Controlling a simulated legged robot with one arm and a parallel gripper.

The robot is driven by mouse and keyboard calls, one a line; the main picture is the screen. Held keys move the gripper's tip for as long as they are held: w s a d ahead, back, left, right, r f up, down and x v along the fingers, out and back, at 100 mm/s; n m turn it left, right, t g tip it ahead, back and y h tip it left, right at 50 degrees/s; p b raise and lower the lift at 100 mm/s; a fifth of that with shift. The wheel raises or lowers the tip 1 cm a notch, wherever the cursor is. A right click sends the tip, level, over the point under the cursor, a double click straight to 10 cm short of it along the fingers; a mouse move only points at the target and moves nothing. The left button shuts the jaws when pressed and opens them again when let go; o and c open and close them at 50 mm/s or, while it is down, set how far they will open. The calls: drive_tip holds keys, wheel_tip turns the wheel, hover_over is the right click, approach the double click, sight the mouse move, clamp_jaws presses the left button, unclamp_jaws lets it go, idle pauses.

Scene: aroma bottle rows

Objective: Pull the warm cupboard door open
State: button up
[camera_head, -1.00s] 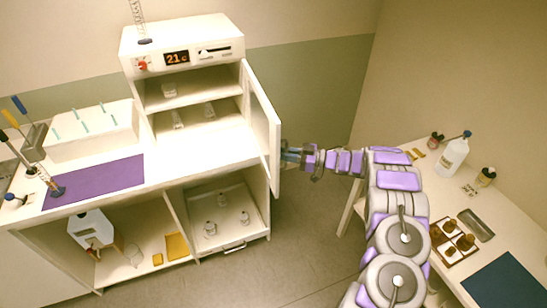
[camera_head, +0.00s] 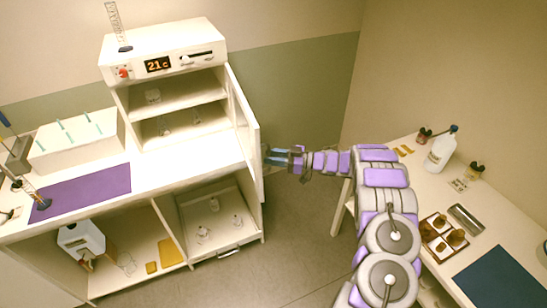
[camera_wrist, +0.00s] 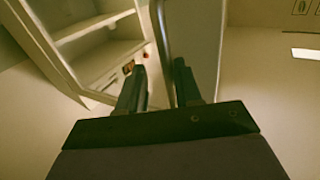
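The warm cupboard (camera_head: 165,72) stands on the left counter, with a 21 c display. Its white door (camera_head: 247,135) is hinged at the right side and stands wide open, showing the shelves inside. My gripper (camera_head: 267,156) is at the outer, right side of the door, close to its lower front part. In the wrist view, my gripper (camera_wrist: 160,80) has its two dark fingers apart. The door (camera_wrist: 192,35) shows beyond and between them, with its edge near the left finger. I cannot tell if a finger touches it. The handle is not clearly visible.
Glass pieces (camera_head: 153,96) stand on the cupboard shelves. A purple mat (camera_head: 85,192) lies on the left counter. Floor between the benches is clear.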

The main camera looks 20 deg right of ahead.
drive_tip(key=a, duration=0.4)
drive_tip(key=shift+w+r, duration=0.1)
drive_tip(key=shift+r, duration=0.2)
drive_tip(key=w+d+v, duration=0.1)
drive_tip(key=v, duration=1.8)
drive_tip(key=w+r+m+t+h, duration=0.3)
drive_tip(key=w+r+t+h, duration=0.2)
drive_tip(key=w+r+h, duration=0.8)
wheel_tip(320, 180, up, 8)
drive_tip(key=s+m+g+h, duration=0.1)
drive_tip(key=m+g+h, duration=0.1)
drive_tip(key=m+h, duration=0.4)
drive_tip(key=s+a+f+g+y, duration=0.1)
drive_tip(key=s+a+f+g, duration=0.2)
drive_tip(key=s+a, duration=0.7)
drive_tip(key=s+a+f+m+g+y+b, duration=0.1)
drive_tip(key=s+a+f+g, duration=0.2)
drive_tip(key=s, duration=2)
drive_tip(key=s+a+f+m+g+y+b, duration=0.1)
drive_tip(key=s+a+f+g, duration=0.2)
drive_tip(key=s+a+g, duration=0.5)
drive_tip(key=s+a, duration=0.9)
drive_tip(key=a, duration=0.1)
drive_tip(key=shift+s+a+g+y, duration=0.3)
drive_tip(key=shift+s+g+y, duration=0.1)
